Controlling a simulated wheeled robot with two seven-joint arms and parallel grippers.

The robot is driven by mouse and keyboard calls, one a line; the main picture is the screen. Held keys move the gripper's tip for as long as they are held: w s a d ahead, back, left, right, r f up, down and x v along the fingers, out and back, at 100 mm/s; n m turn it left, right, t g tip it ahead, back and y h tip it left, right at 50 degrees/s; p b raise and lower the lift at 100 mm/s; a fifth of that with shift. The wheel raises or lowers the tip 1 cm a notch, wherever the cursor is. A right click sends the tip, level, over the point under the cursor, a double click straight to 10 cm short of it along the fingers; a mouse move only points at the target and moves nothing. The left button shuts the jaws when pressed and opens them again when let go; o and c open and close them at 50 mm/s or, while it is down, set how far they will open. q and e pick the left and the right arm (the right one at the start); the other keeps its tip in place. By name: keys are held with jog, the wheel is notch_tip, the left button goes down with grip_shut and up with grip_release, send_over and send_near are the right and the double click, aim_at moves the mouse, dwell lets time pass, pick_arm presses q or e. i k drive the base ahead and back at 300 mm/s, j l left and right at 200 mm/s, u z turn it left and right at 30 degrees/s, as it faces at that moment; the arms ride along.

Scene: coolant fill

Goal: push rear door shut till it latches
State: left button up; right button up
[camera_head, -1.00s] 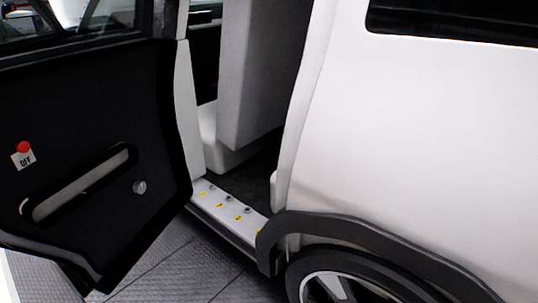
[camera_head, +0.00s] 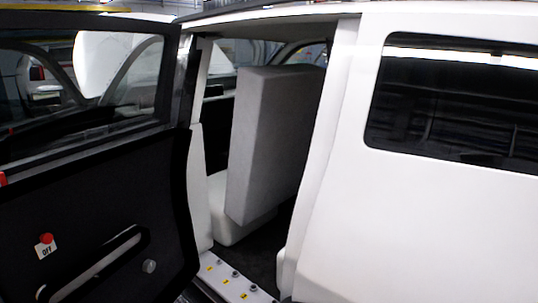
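The rear door (camera_head: 95,215) stands wide open on the left, its black inner panel facing me. The panel carries a red button with an "OFF" label (camera_head: 46,246), a long pull handle recess (camera_head: 95,268) and a small grey knob (camera_head: 149,266). The door's window (camera_head: 90,75) fills its upper part. The door opening (camera_head: 270,170) shows a pale grey seat inside. The white sill (camera_head: 235,285) with several studs and yellow marks runs along its bottom. Neither of my grippers is in view.
The white rear body side (camera_head: 430,220) with a dark window (camera_head: 455,100) fills the right. Through the door's window, other vehicles show in the background. The floor is out of view here.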

aim_at(110, 204)
jog(key=j, duration=1.7)
jog(key=k+j+z, duration=0.1)
jog(key=j, duration=1.65)
